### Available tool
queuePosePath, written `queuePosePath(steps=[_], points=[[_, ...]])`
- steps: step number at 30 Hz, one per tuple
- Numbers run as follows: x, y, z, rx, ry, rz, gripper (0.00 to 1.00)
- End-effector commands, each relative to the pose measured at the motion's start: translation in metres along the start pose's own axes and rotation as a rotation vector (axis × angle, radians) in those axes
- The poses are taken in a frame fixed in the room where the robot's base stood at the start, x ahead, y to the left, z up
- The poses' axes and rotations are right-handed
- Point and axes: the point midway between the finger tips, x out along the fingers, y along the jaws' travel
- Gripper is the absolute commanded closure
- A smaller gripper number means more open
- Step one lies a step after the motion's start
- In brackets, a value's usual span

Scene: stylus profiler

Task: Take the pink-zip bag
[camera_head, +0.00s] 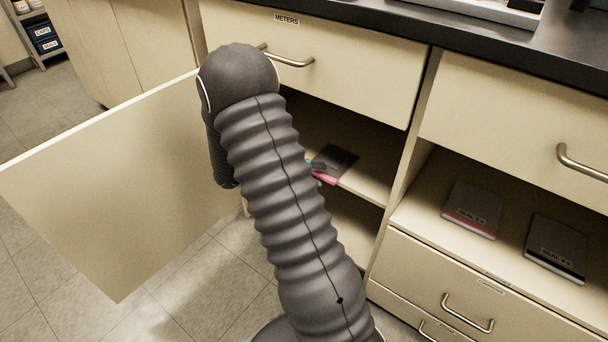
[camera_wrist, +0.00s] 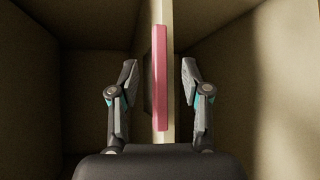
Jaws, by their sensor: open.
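A flat grey bag with a pink edge (camera_head: 335,162) lies on a shelf inside the open cabinet, partly hidden behind my arm. In the wrist view its pink edge (camera_wrist: 160,85) stands as a long strip between my two fingers. My gripper (camera_wrist: 158,64) is open, with one finger on each side of the strip and a visible gap to each. In the head view my arm covers most of the gripper. A second pink-edged flat packet (camera_head: 472,210) lies in the open compartment on the right.
A dark-edged packet (camera_head: 556,250) lies beside the second pink-edged one. The cabinet door (camera_head: 110,190) stands open to the left of my arm. The shelf (camera_head: 368,186) and the drawer labelled METERS (camera_head: 330,65) bound the opening below and above.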

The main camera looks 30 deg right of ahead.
Motion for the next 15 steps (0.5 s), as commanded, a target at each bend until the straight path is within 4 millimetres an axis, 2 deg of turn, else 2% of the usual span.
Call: queuePosePath(steps=[9, 10, 15], points=[[0.0022, 0.0001, -0.0001, 0.000, 0.000, 0.000, 0.52], [0.0022, 0.0001, -0.0001, 0.000, 0.000, 0.000, 0.55], [0.0020, 0.0001, -0.0001, 0.000, 0.000, 0.000, 0.97]])
